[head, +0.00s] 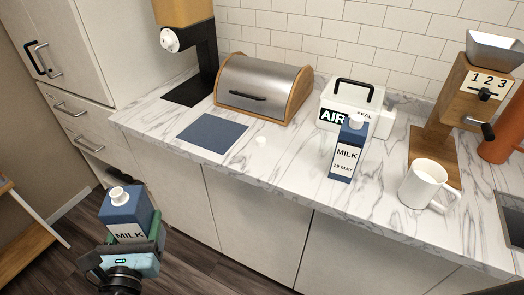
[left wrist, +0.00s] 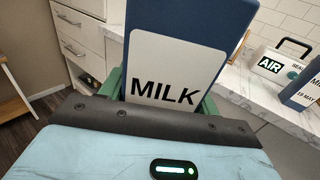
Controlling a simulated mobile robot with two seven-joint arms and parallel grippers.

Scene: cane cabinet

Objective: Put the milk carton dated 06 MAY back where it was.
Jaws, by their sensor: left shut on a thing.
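My left gripper (head: 127,236) is shut on a blue milk carton (head: 126,205) with a white cap. It holds the carton roughly upright, in front of the counter at the lower left of the head view. The held carton (left wrist: 170,65) fills the middle of the left wrist view; its label reads MILK, and its date is hidden. A second blue milk carton (head: 348,150), dated 19 MAY, stands on the counter, right of centre; part of it shows in the left wrist view (left wrist: 305,88). My right gripper is in neither view.
Drawers (head: 72,107) stand at left.

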